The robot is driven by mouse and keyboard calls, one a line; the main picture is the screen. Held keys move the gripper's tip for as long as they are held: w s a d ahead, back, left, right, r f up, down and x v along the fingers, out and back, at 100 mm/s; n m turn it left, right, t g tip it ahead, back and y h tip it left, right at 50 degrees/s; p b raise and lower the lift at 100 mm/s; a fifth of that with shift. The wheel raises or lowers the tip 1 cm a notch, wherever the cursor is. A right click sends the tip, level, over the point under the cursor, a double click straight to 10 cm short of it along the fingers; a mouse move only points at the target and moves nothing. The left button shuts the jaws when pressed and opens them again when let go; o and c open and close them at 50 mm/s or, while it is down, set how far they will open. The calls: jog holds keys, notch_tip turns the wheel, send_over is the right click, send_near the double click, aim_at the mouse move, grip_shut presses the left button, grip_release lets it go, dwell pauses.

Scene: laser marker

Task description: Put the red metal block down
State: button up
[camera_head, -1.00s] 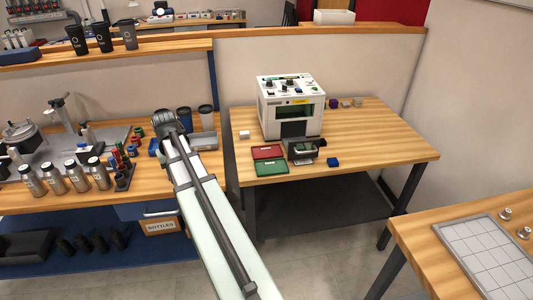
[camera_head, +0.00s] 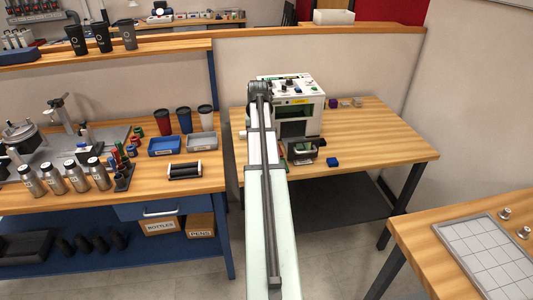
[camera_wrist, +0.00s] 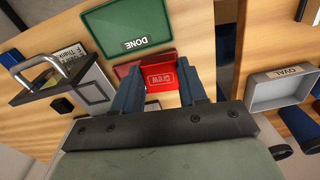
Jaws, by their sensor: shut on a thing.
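My gripper (camera_wrist: 160,92) has two blue fingers shut on the red metal block (camera_wrist: 161,78), a bright red piece between the fingertips. Behind and to the left of it, part of a darker red tray (camera_wrist: 123,70) shows. Whether the block touches the tray is hard to tell. A green tray (camera_wrist: 112,22) marked DONE lies beside the red tray, towards the top of the wrist view. In the head view my arm hides the gripper, the block and most of both trays.
The white marking machine (camera_head: 292,103) stands on the table, with a metal-handled fixture (camera_head: 303,152) in front; its handle also shows in the wrist view (camera_wrist: 45,70). A blue block (camera_head: 333,162) lies to the right. The table's right side (camera_head: 385,140) is clear.

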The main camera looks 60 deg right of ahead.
jog(key=shift+d+r+n, duration=0.5)
jog(key=shift+d+n, duration=0.1)
jog(key=shift+d, duration=3.8)
jog(key=shift+s+f, duration=0.2)
jog(key=shift+f, duration=4.3)
jog(key=shift+f, duration=0.15)
jog(key=o, duration=0.8)
notch_tip(320, 180, up, 12)
